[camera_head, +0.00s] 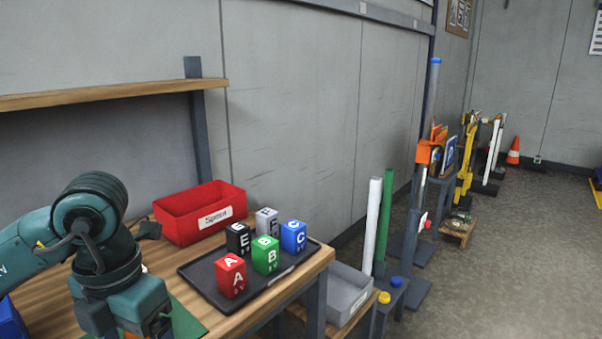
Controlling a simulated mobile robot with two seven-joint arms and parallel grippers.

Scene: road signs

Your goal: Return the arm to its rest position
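My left arm (98,240) comes in from the left and bends down over the wooden workbench (160,258). Its lower end stands over a green mat (187,322) at the bottom edge of the picture. The fingers of my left gripper do not show clearly there, so I cannot tell whether they are open or shut, or whether they hold anything. My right arm and gripper are not in view.
A black tray (207,288) with several lettered blocks, including red A (231,276) and green B (265,255), lies right of my arm. A red bin (180,222) stands behind. A shelf (100,96) hangs above. Poles and a grey bin (349,291) stand right of the bench.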

